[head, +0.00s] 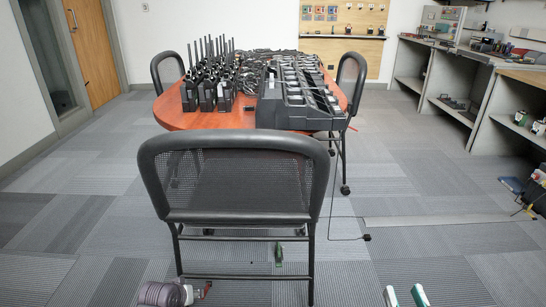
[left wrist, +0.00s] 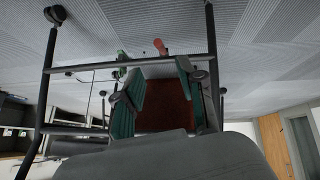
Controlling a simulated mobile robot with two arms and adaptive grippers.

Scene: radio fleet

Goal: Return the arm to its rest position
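My right gripper (head: 405,297) shows at the bottom edge of the head view. Its two green-and-white fingers stand apart with only carpet between them, above the floor right of the near chair. My left arm enters low at the left of that view, by the chair's foot. In the left wrist view my left gripper (left wrist: 158,90) has its green-padded fingers spread apart, close to the chair frame. Whether either finger touches the chair is unclear.
The near black mesh chair (head: 235,180) stands in front of the red-brown table (head: 175,117), which bears several radios (head: 210,85) and a charger rack (head: 295,95). A small green thing (head: 279,255) shows by the chair's lower bar.

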